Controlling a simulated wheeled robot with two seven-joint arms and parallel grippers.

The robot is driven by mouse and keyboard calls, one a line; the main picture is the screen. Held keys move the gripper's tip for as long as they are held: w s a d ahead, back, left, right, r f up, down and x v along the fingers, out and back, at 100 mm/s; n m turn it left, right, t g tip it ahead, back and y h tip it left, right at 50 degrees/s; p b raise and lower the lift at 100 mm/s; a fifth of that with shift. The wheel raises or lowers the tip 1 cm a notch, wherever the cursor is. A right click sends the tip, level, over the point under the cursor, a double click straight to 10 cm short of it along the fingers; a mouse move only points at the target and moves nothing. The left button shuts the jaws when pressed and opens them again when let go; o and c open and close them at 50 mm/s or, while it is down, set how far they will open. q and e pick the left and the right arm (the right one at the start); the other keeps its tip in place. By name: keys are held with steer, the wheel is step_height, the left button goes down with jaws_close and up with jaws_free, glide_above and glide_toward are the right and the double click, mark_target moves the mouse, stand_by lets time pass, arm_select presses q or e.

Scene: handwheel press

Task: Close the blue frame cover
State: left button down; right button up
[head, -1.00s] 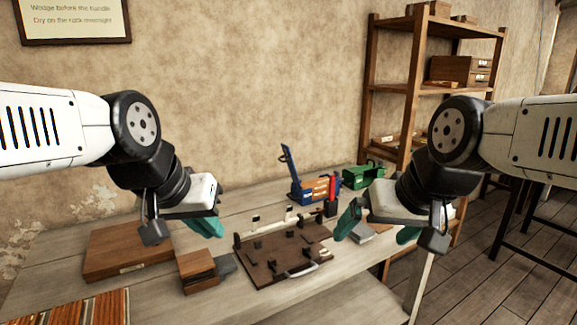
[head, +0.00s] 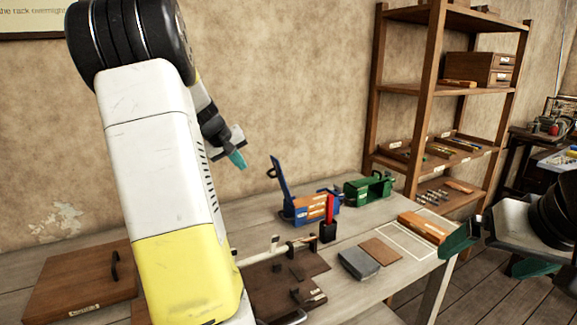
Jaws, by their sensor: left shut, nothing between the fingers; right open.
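The blue frame (head: 314,209) stands on the table near the wall, with orange blocks with white labels along its front. Its blue cover (head: 279,177) is raised steeply at the left end, leaning slightly left. My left gripper (head: 237,160) is shut and empty, in the air left of the raised cover and apart from it. My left arm crosses the left part of the view. My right gripper (head: 492,255) is open and empty, out past the table's right end, with its teal fingers spread.
A green frame (head: 368,188) stands right of the blue one. A black holder (head: 327,232) with a red item stands in front. A wooden shelf (head: 430,90) stands behind.

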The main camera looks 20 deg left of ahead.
arm_select(q)
steer(key=w+d+f, duration=0.3)
steer(key=w+f, duration=0.3)
steer(key=w, duration=0.2)
steer(key=shift+w+f, duration=0.25)
steer(key=shift+f, duration=0.05)
